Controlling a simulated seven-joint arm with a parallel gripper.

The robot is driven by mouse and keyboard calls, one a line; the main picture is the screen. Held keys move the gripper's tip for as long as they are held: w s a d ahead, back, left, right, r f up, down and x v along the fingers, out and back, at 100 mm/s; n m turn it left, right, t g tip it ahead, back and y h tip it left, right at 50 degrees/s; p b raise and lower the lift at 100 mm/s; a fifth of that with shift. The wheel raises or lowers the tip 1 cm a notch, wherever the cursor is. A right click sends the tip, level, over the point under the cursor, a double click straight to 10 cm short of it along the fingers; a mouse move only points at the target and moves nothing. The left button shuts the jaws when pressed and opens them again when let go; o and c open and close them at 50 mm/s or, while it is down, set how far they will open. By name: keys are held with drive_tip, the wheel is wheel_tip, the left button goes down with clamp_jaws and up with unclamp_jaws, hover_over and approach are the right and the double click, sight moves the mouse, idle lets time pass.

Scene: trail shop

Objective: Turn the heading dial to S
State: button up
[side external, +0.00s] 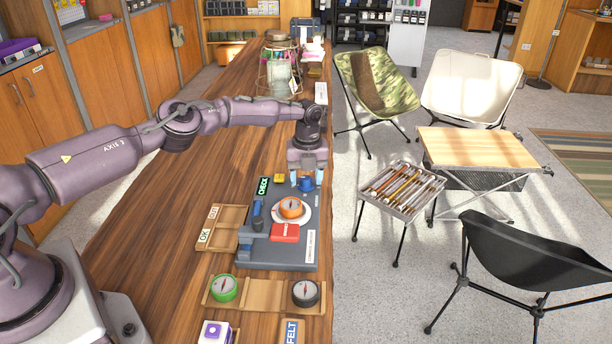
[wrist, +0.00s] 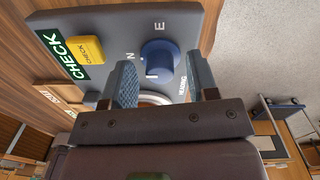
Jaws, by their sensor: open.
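The blue heading dial (side external: 306,184) stands at the far end of the grey device panel (side external: 283,262). In the wrist view the dial (wrist: 158,62) is a round knob with the letters N (wrist: 130,57) and E (wrist: 160,27) beside it. A small pale mark shows low on the knob, but which letter it points to I cannot tell. The S mark is not visible. My gripper (side external: 307,177) points down over the dial. Its fingers (wrist: 162,68) are open on either side of the knob, with visible gaps; it grips nothing.
The yellow CHECK button (wrist: 87,48) sits beside the dial. An orange compass (side external: 291,207) rests on a white disc, near a red block (side external: 285,232). A green compass (side external: 223,288) and a black compass (side external: 305,292) sit in a wooden tray. A glass jar (side external: 279,75) stands farther along the counter.

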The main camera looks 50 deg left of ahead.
drive_tip(key=shift+c, duration=0.5)
drive_tip(key=c, duration=0.8)
drive_tip(key=shift+c, duration=0.2)
